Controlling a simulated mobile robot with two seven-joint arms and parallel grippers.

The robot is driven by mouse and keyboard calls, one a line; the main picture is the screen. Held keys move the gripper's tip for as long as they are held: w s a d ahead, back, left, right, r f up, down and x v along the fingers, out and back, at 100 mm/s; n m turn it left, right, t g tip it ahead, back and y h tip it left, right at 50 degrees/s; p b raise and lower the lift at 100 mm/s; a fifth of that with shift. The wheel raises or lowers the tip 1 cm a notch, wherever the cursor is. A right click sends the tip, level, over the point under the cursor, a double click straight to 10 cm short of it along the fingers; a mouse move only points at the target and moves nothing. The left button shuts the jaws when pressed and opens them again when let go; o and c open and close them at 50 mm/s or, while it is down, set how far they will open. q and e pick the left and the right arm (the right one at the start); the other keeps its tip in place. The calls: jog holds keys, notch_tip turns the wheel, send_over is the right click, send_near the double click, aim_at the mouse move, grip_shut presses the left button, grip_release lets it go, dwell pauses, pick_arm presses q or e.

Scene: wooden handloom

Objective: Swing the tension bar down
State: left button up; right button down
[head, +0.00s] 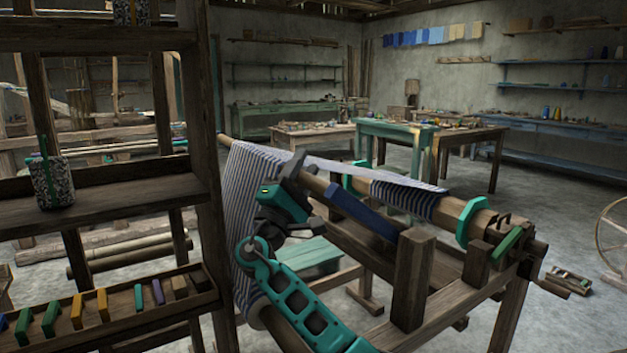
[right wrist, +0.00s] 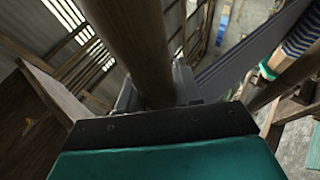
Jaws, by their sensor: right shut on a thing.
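The wooden handloom stands in the centre and right of the head view, with striped blue-and-white cloth (head: 250,185) hanging over a round wooden bar. My right arm comes up from the bottom of the head view. The bar slants from upper left to lower right in the head view. My left gripper is not in view.
A dark wooden shelf (head: 110,210) with coloured pieces stands close at the left. A flat blue bar (head: 362,215), upright loom posts (head: 411,280) and a crank (head: 550,287) lie to the right. A green table (head: 395,131) stands behind; open floor lies between.

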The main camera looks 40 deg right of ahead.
jog(key=shift+a+f+n+t+b, duration=0.3)
jog(key=shift+a+f+b, duration=0.05)
jog(key=shift+f+b, duration=0.15)
jog(key=shift+a+f+t, duration=0.1)
jog(key=shift+a+t, duration=0.05)
jog(key=shift+t, duration=0.15)
jog(key=shift+h, duration=0.3)
jog(key=shift+f, duration=0.1)
jog(key=c, duration=1.1)
grip_release()
jog(key=shift+a, duration=0.1)
jog(key=shift+o, duration=1.3)
jog(key=v, duration=1.2)
jog(key=shift+a+f+b, duration=0.2)
jog(key=shift+a+b, duration=0.1)
jog(key=shift+b, duration=0.1)
jog(key=shift+s, duration=0.15)
